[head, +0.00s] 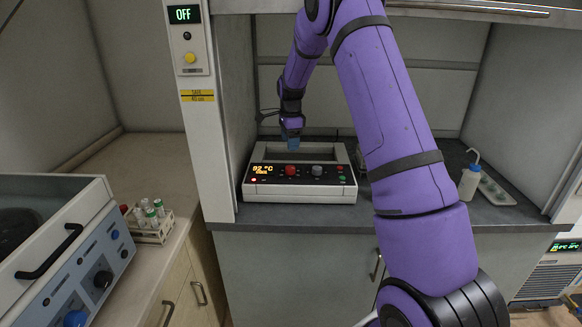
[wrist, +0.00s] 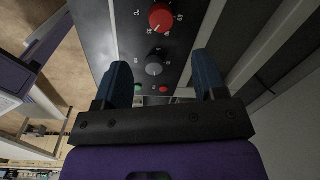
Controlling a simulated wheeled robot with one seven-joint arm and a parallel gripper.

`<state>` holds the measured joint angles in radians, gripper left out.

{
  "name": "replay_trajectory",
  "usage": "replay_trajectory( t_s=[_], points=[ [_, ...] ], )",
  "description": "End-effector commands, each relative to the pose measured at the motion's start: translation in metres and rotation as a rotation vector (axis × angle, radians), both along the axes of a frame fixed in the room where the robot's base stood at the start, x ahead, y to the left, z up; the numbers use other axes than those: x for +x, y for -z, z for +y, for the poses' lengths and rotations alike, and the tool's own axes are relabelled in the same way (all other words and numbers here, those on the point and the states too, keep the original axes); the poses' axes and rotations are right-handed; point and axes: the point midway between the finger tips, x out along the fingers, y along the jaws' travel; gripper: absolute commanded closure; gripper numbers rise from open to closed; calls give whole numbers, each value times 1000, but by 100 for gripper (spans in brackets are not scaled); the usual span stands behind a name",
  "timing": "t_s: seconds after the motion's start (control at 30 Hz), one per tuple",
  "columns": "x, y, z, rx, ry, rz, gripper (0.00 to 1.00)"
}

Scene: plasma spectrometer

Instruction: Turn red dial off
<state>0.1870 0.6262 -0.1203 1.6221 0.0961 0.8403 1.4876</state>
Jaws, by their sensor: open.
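The red dial (head: 291,170) is on the front panel of a white device (head: 300,195) inside the hood. In the wrist view the red dial (wrist: 161,17) shows at the top, ahead of the fingers, with a white scale around it. A grey dial (head: 317,170) sits to its right in the head view; in the wrist view the grey dial (wrist: 154,64) lies between the blue fingers. My gripper (head: 291,133) is above and behind the panel in the head view. In the wrist view my gripper (wrist: 163,85) is open with nothing between its fingertips that I can see held.
The device display (head: 262,169) reads about 92 °C. Small red and green buttons sit on the panel. A hood post with an OFF display (head: 183,14) stands left. A wash bottle (head: 469,182) stands right. A tube rack (head: 150,222) and another machine (head: 75,265) are at left.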

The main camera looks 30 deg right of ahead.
Motion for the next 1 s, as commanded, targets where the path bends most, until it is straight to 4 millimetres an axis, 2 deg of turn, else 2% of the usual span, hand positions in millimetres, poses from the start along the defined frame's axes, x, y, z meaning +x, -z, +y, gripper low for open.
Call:
replay_trajectory(
  t_s=[0.17, 0.5, 0.7, 1.0],
  points=[
    [2, 13, -2, 1, 9, 4, 35],
    [4, 70, -2, 2, 8, 5, 35],
    [6, 97, -2, 0, 7, 3, 35],
    [7, 110, -2, 1, 6, 1, 35]
  ],
)
